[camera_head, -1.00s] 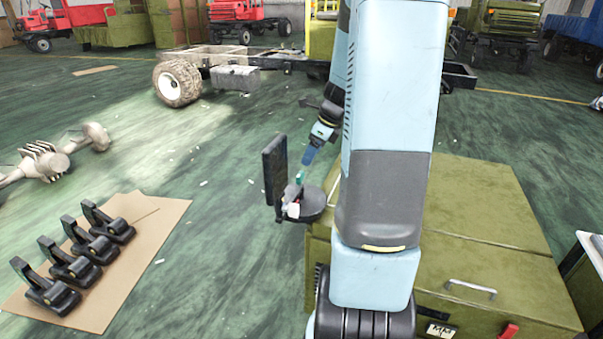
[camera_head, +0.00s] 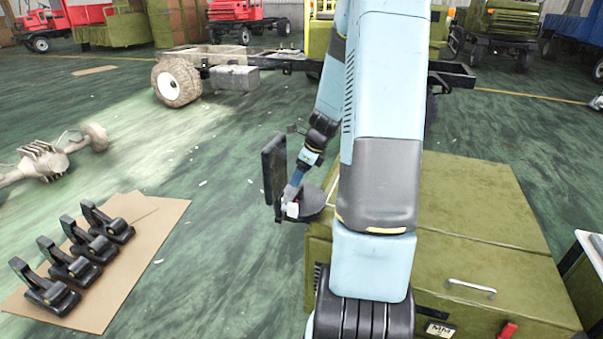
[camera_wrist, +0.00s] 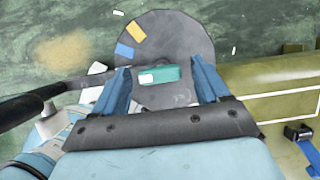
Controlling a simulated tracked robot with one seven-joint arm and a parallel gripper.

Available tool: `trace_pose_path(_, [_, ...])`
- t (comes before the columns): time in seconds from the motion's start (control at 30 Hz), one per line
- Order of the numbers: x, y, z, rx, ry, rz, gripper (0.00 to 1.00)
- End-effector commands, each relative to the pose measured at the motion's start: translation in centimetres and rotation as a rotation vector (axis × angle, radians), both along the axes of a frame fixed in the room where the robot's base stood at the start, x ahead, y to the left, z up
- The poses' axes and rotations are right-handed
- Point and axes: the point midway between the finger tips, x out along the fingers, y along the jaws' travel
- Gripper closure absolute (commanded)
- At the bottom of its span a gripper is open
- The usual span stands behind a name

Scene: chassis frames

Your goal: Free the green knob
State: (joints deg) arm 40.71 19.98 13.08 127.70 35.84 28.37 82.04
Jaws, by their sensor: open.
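The green knob (camera_wrist: 170,74), with a white patch at its left end, is on a round dark grey disc (camera_wrist: 180,35) in the wrist view. My gripper (camera_wrist: 162,76) is open, with one blue finger left of the knob and one right of it. Gaps show on both sides, so neither finger appears to touch it. In the head view my gripper (camera_head: 292,192) is low at the disc (camera_head: 314,203), beside an upright dark panel (camera_head: 273,168). The knob is hidden there.
The disc carries an orange patch (camera_wrist: 137,31) and a blue patch (camera_wrist: 124,50). A dark bar (camera_wrist: 40,101) runs in from the left. An olive cabinet (camera_head: 480,215) stands right of the disc. Black pedal-like parts (camera_head: 70,265) lie on cardboard at left.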

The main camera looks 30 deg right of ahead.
Motion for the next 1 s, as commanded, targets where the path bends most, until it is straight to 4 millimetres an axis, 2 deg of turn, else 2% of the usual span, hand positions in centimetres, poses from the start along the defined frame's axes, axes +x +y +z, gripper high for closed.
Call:
trace_pose_path(0.07, [0.00,0.00,0.01,0.000,0.000,0.000,0.31])
trace_pose_path(0.6, [0.00,-0.05,0.04,0.000,0.000,-0.001,0.81])
trace_pose_path(1.0, [0.05,-0.28,0.06,0.000,-0.001,0.085,0.81])
